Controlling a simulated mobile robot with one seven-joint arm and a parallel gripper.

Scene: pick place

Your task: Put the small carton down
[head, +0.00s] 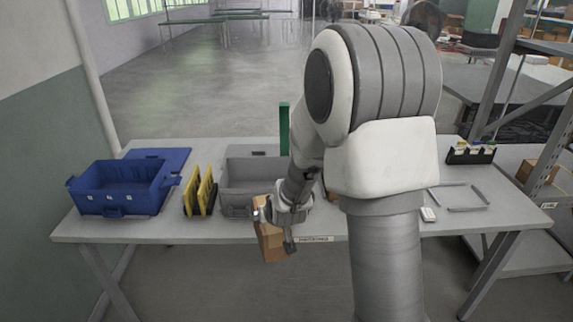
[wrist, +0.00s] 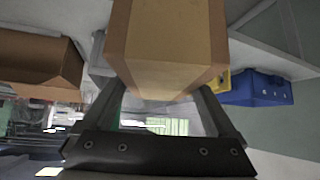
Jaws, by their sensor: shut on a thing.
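The small carton (head: 268,240) is a brown cardboard box with a paler tape strip. In the head view it hangs tilted at the front edge of the table (head: 150,229), partly covered by my gripper (head: 276,222). In the wrist view the carton (wrist: 168,45) fills the top middle, between the two fingers of my gripper (wrist: 160,95), which is shut on it. I cannot tell from the head view whether the carton touches the table edge.
A grey bin (head: 237,198) stands behind the carton. Yellow-and-black racks (head: 200,193) and a blue crate (head: 117,190) are to the left. Another brown box (wrist: 38,60) shows left in the wrist view. The tabletop (head: 390,228) has bare room right of my arm.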

